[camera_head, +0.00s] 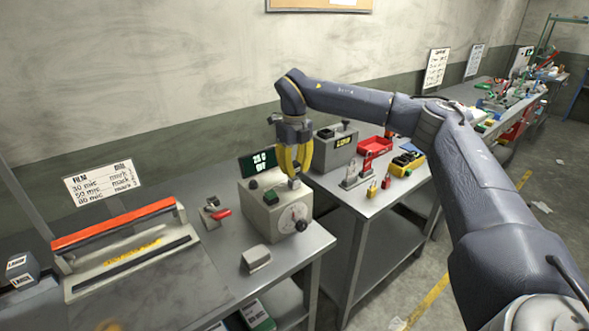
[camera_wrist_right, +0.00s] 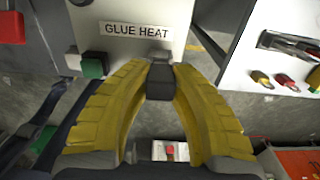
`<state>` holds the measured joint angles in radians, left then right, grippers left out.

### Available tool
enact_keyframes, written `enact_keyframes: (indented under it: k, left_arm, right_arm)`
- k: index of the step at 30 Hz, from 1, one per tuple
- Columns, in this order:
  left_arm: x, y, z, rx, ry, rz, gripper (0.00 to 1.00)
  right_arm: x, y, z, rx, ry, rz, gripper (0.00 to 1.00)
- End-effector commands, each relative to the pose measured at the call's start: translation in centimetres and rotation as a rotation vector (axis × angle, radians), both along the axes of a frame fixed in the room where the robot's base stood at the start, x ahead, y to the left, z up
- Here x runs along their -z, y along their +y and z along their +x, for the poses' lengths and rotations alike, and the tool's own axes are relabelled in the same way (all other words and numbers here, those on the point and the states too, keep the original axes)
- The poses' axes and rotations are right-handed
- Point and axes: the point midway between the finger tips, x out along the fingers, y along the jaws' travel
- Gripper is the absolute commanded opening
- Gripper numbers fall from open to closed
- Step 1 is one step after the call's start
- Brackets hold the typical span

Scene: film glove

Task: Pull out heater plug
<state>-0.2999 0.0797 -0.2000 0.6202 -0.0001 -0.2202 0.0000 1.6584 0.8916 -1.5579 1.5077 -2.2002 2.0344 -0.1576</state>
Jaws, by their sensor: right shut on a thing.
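The heater box (camera_head: 262,218) is a beige-grey unit with a dial and a black knob on its front, standing on the grey bench. The wrist view shows its panel (camera_wrist_right: 178,15), labelled "GLUE HEAT". My right gripper (camera_head: 296,172), with yellow ribbed fingers, points down at the box's right top edge. In the wrist view its fingertips (camera_wrist_right: 160,70) are closed on a dark plug (camera_wrist_right: 160,86) beside the panel. Whether the plug is still seated in its socket cannot be told. My left gripper is not in view.
A small display (camera_head: 258,162) stands behind the box. A second table (camera_head: 365,195) with padlocks and a red bin (camera_head: 375,146) is at right, across a gap.

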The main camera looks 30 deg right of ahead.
Motion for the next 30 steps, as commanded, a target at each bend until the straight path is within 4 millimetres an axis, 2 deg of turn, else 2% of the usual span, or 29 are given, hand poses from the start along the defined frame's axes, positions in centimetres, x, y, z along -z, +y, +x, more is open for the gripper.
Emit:
enact_keyframes:
  k: [30]
  left_arm:
    - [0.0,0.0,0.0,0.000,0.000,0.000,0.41]
  right_arm:
    - [-3.4,0.0,0.1,0.000,-0.002,0.000,0.00]
